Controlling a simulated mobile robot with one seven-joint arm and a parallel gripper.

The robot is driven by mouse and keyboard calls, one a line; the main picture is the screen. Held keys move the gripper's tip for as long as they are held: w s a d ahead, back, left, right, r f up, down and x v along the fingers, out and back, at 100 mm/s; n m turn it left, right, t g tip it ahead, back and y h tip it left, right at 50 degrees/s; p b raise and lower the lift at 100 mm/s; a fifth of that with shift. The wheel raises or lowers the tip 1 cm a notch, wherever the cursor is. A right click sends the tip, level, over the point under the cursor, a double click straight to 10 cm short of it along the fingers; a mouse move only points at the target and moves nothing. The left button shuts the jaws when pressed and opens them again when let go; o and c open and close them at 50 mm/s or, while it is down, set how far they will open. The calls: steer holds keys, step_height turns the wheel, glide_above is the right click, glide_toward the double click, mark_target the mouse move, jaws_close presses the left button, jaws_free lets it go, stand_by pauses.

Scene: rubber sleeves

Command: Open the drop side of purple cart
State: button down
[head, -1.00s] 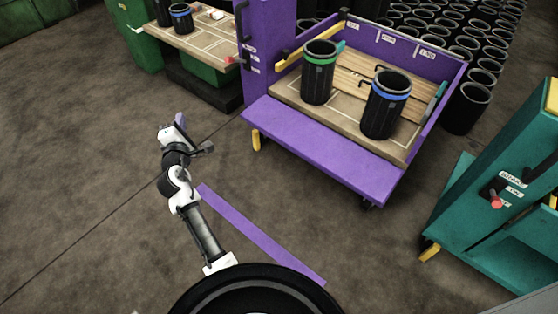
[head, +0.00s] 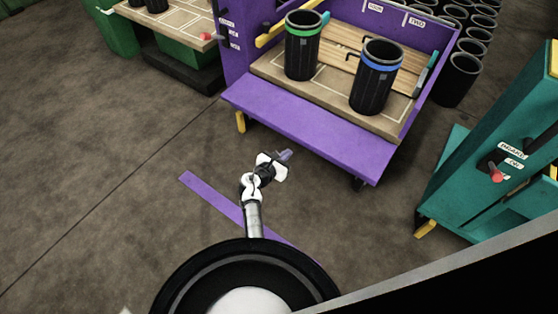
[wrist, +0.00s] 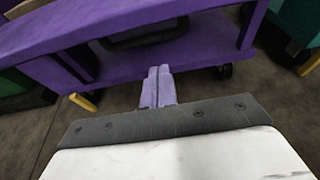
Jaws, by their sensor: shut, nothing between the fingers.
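The purple cart (head: 305,122) stands ahead of me in the head view. Its front purple panel slopes outward below the wooden deck (head: 290,90), and the deck is open to view above it. In the wrist view the cart's purple front (wrist: 150,28) crosses the top, with a dark recess or handle (wrist: 145,35) in it. My gripper (head: 286,154) is in front of the cart and low, apart from it in the head view. In the wrist view its two pale purple fingers (wrist: 158,88) are pressed together with nothing between them.
Two black sleeves, one green-banded (head: 303,45) and one blue-banded (head: 376,77), stand on the deck. A teal cart (head: 490,190) is at right, a green cart (head: 125,35) at back left. A purple strip (head: 215,200) marks the floor. Floor at left is clear.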

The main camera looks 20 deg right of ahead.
steer(key=w+d+r+p, duration=0.1)
steer(key=d+r, duration=0.1)
steer(key=r, duration=0.1)
steer(key=shift+w+d+p, duration=0.1)
steer(key=shift+w+p, duration=0.25)
steer(key=shift+w, duration=0.05)
steer(key=shift+r, duration=0.15)
step_height(320, 180, up, 6)
steer(key=g+y+p, duration=0.1)
steer(key=y+p, duration=0.1)
steer(key=p, duration=1.1)
steer(key=shift+w, duration=0.1)
